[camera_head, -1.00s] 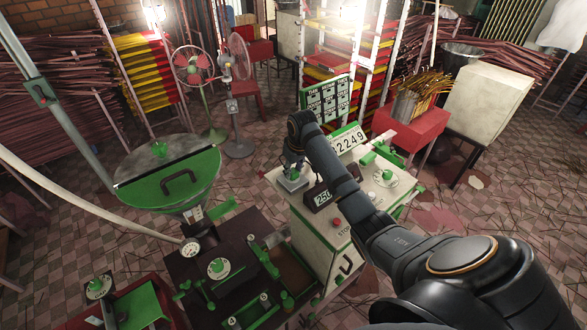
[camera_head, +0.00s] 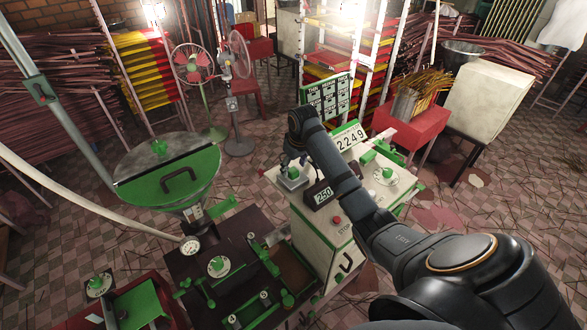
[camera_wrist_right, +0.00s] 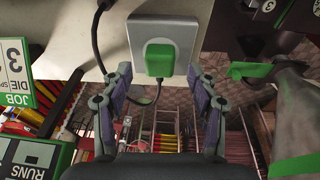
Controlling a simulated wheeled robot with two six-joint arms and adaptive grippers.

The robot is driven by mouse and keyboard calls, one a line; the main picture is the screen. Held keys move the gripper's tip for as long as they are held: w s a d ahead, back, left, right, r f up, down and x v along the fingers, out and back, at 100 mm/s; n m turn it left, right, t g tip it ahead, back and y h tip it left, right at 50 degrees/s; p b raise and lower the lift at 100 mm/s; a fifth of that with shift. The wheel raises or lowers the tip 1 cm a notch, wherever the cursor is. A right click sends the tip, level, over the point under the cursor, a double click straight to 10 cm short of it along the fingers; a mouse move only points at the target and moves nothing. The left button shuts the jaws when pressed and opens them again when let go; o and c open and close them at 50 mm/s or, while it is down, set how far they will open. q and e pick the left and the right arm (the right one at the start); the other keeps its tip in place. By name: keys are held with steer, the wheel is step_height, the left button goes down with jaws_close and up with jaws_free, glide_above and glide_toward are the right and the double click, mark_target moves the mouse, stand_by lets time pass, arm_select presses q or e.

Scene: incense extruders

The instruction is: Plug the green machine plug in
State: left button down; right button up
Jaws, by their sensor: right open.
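The green plug (camera_wrist_right: 160,57) sits at the middle of the white square socket plate (camera_wrist_right: 135,32) in the right wrist view, with a black cable (camera_wrist_right: 148,99) leading from it. It touches the plate; how deep it sits I cannot tell. In the head view the green plug (camera_head: 293,172) shows on the socket plate (camera_head: 293,184), on top of the white and green machine (camera_head: 325,235). My right gripper (camera_wrist_right: 160,90) is open, with one finger on each side of the plug and visible gaps. It also shows just above the plug in the head view (camera_head: 290,161). My left gripper is not in view.
A counter reading 250 (camera_head: 323,196), a red button (camera_head: 337,220) and a 2249 display (camera_head: 349,138) are close to my right arm. A dark machine bed (camera_head: 215,240) with green fittings stands to the left. A green job board (camera_head: 326,99) stands behind.

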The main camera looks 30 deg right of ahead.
steer(key=v, duration=1)
steer(key=shift+r, duration=0.15)
